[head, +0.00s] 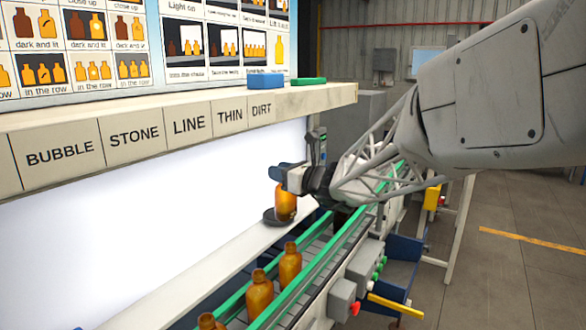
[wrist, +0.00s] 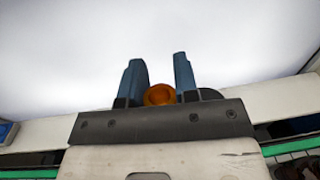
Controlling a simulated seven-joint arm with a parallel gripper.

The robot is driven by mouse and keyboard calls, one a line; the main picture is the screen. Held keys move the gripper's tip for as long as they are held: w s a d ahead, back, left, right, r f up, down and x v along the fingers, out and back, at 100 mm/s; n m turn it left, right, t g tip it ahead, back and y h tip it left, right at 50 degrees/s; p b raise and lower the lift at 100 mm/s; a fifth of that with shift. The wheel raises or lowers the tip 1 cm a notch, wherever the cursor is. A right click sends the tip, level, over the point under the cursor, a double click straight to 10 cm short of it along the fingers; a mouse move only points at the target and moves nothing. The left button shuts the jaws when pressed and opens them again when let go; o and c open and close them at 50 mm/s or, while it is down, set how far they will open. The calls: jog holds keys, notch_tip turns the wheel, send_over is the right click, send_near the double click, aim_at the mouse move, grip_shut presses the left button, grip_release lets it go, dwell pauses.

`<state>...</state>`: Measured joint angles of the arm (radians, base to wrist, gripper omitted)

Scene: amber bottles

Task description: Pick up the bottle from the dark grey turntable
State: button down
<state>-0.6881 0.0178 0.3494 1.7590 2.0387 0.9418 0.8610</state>
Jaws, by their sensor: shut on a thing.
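An amber bottle (head: 286,206) stands upright at the dark grey turntable (head: 271,217), in front of the bright white panel. My gripper (head: 283,176) is shut on the bottle's upper part and hides its neck in the head view. I cannot tell whether the bottle's base touches the turntable. In the wrist view the bottle's round orange top (wrist: 160,95) sits between the two blue fingers of my gripper (wrist: 160,85). A small dark part of the turntable (wrist: 210,94) shows right of the fingers.
Several other amber bottles (head: 259,296) stand in a row on the conveyor between green rails (head: 335,242). A labelled shelf (head: 180,118) overhangs the panel, with a blue block (head: 265,81) and a green block (head: 309,81) on it. A control box with a red button (head: 344,300) is beside the conveyor.

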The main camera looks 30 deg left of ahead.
jog(key=shift+s+d+r, duration=0.15)
jog(key=shift+s+d, duration=0.75)
jog(key=shift+d, duration=0.05)
jog(key=shift+s+d+r, duration=0.1)
jog(key=shift+s+d, duration=0.75)
jog(key=shift+d, duration=0.05)
jog(key=shift+w, duration=0.1)
